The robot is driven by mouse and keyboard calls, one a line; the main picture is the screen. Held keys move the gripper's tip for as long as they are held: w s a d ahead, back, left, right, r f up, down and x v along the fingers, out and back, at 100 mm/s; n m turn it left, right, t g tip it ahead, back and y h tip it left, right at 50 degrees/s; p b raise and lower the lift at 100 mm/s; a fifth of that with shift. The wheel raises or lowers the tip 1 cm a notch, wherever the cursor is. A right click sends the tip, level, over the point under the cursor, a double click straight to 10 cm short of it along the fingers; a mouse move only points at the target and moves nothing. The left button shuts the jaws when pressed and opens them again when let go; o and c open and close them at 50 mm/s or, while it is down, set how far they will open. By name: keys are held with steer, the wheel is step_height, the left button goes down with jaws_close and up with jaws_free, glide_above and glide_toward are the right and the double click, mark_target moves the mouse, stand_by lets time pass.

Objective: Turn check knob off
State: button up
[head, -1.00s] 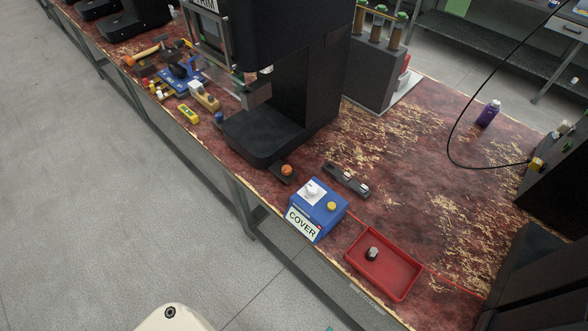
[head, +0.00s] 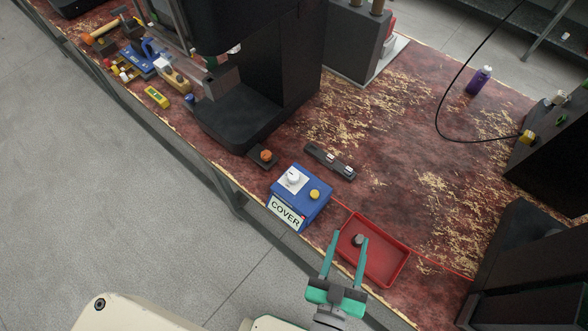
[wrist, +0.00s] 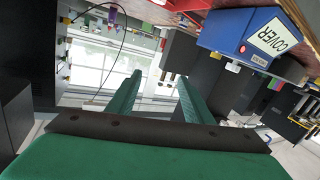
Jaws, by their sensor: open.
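A blue box (head: 312,212) with a COVER label stands near the bench's front edge. A white knob (head: 293,178) on a white plate and a yellow button (head: 314,194) are on its top. I cannot read a "check" label or the knob's setting. My gripper (head: 348,238) is open and empty, below and right of the box in the head view, its fingers overlapping the red tray's near edge in the picture.
A red tray (head: 397,268) holding a small dark knob-like part (head: 358,240) sits right of the box. An orange button (head: 266,155) and a dark bar (head: 330,162) lie behind it. A black machine (head: 240,120) stands further back. The bench's right middle is mostly clear.

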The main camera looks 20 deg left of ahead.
steer(key=w+d+r+m+t+h, duration=0.25)
steer(key=w+d+r+h, duration=0.2)
steer(key=w+r, duration=0.6)
steer(key=w+d+r+m+t+h, duration=0.25)
steer(key=w+d+r, duration=0.35)
steer(key=w+r, duration=0.45)
steer(key=w+d+r+m+g+h, duration=0.3)
steer(key=d+r+m+g+h, duration=0.15)
steer(key=r+m+h, duration=0.3)
steer(key=m+g+y, duration=1.4)
steer(key=m+g, duration=0.4)
glide_toward(293, 175)
step_height(293, 175, down, 8)
steer(key=shift+s+d+f, duration=0.1)
steer(key=shift+s+d, duration=0.05)
